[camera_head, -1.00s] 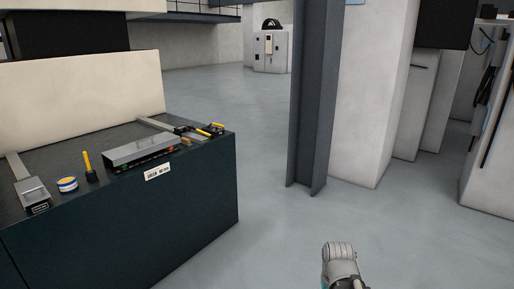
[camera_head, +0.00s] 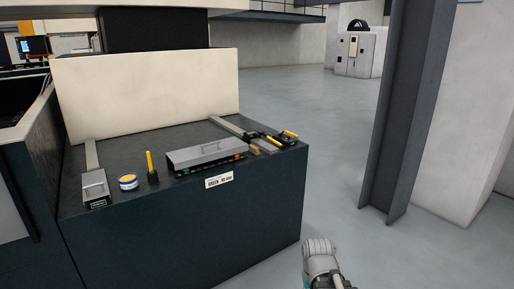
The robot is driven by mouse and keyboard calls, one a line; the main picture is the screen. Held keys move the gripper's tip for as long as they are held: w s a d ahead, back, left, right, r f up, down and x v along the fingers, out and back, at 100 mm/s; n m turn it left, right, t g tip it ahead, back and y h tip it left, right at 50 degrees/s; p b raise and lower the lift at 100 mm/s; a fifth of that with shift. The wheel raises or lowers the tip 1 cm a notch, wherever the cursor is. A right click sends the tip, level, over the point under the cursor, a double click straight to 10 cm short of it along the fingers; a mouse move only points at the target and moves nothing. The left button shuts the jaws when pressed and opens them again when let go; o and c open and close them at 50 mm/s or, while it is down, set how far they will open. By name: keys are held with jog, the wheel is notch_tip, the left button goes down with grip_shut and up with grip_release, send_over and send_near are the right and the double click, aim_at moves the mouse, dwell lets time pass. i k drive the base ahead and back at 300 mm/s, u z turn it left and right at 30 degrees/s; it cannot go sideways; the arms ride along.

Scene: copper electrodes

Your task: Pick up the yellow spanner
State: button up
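Several yellow-handled tools are on the dark workbench (camera_head: 200,258). One yellow-and-black tool (camera_head: 286,135) lies at the bench's right end, beside another dark tool with some yellow (camera_head: 262,137). A yellow handle with a dark base (camera_head: 151,168) stands upright left of the middle. They are too small to tell which is the spanner. A grey rounded part of my arm shows at the bottom, right of the bench and apart from it. My gripper's fingers are not visible.
A grey metal box (camera_head: 205,155) sits mid-bench, with a blue-and-yellow tin (camera_head: 128,182) and a grey block (camera_head: 95,188) to its left. A pale panel (camera_head: 150,98) backs the bench. A dark steel column (camera_head: 395,120) stands to the right. Floor between bench and column is clear.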

aim_at(297, 136)
jog(key=u, duration=0.25)
jog(key=i, duration=2.6)
jog(key=z, duration=0.45)
jog(key=i, duration=0.65)
jog(key=z, duration=0.2)
